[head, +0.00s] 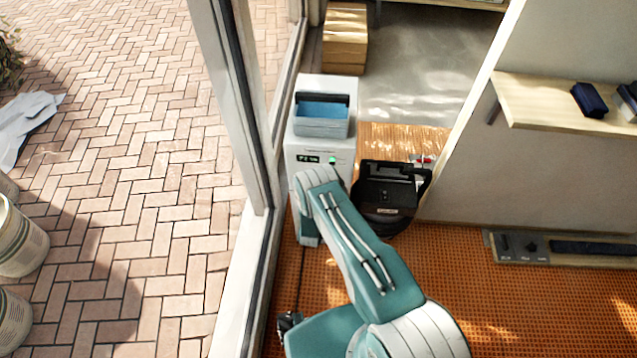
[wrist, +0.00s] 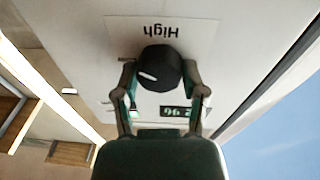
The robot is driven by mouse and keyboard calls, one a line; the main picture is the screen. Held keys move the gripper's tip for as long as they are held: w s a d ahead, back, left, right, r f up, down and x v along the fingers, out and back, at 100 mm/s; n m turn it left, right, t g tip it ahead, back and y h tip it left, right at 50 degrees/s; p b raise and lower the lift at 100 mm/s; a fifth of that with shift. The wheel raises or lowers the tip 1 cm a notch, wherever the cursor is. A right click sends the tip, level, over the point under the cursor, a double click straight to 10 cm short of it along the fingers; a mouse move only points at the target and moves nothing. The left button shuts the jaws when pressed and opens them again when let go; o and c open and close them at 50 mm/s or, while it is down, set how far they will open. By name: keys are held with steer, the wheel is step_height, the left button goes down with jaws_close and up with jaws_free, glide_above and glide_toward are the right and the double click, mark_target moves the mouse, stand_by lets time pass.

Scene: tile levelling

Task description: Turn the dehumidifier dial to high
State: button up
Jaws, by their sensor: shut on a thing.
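The dehumidifier (head: 318,152) is a white box standing by the window frame in the head view, with a blue-grey bin in its top and a small dark display on its front. In the wrist view its white front panel (wrist: 225,50) fills the middle, upside down, with a "High" label. The black round dial (wrist: 160,68) has a pale mark on its face, pointing toward the lower left in that view. My gripper (wrist: 160,88) is shut on the dial, one finger on each side. In the head view my arm hides the dial and fingers.
A black machine or case (head: 390,195) stands close to the right of the dehumidifier. The window frame (head: 235,110) runs close on the left. A wooden box (head: 345,40) stands behind, and a wall shelf (head: 545,103) is at right. Orange matting (head: 480,300) covers the floor.

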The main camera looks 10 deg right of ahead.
steer(key=m, duration=0.4)
steer(key=m+g, duration=0.1)
steer(key=m, duration=0.7)
steer(key=shift+s+f, duration=0.2)
steer(key=shift+f, duration=0.05)
steer(key=shift+m, duration=0.3)
steer(key=o, duration=1.2)
steer(key=shift+c, duration=0.2)
steer(key=shift+r, duration=0.1)
steer(key=shift+w, duration=0.1)
steer(key=shift+r, duration=0.1)
steer(key=v, duration=1.2)
